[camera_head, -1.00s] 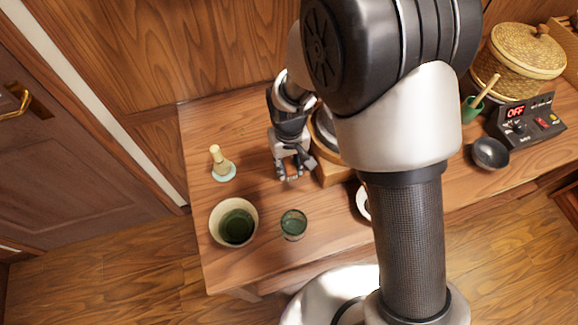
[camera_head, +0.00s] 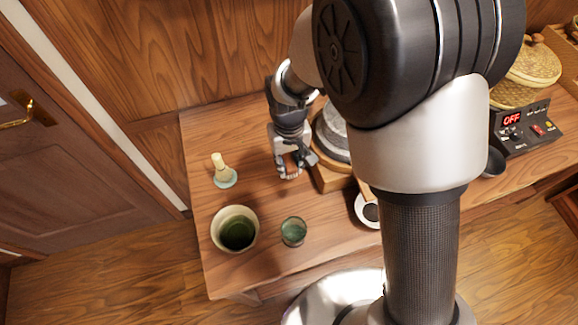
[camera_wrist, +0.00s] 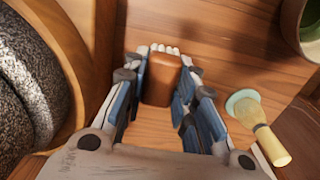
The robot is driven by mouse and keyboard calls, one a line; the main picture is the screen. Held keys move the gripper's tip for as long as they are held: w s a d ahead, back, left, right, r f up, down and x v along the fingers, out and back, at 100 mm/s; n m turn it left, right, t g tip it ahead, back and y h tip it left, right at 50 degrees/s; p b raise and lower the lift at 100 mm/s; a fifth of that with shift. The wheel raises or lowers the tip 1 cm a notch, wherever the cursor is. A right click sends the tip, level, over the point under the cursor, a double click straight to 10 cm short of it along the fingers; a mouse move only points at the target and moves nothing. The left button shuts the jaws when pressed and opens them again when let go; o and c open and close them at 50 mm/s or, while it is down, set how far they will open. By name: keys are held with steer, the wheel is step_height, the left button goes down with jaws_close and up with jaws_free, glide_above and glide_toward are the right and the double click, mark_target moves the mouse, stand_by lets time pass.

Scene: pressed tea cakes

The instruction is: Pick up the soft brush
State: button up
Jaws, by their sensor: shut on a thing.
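My gripper (camera_head: 290,166) is low over the wooden table, left of the round stone piece. In the wrist view its fingers (camera_wrist: 157,84) are shut on the soft brush (camera_wrist: 160,78), a brown block-like handle with pale bristle tufts at its far end. The brush lies between the two blue-grey fingers. In the head view the fingers mostly hide it, and I cannot tell whether it touches the table.
A grey stone (camera_wrist: 30,75) in a wooden surround stands close left of my gripper. A bamboo whisk (camera_head: 219,162) on a mint stand, a bowl of green liquid (camera_head: 235,214) and a glass (camera_head: 293,232) stand nearby. A control box (camera_head: 520,130) is far right.

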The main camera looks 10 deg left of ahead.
mark_target(290, 162)
step_height(290, 162, up, 15)
steer(key=p, duration=0.4)
steer(key=o, duration=0.4)
steer(key=c, duration=0.3)
steer(key=shift+d+f, duration=0.1)
steer(key=shift+c, duration=0.2)
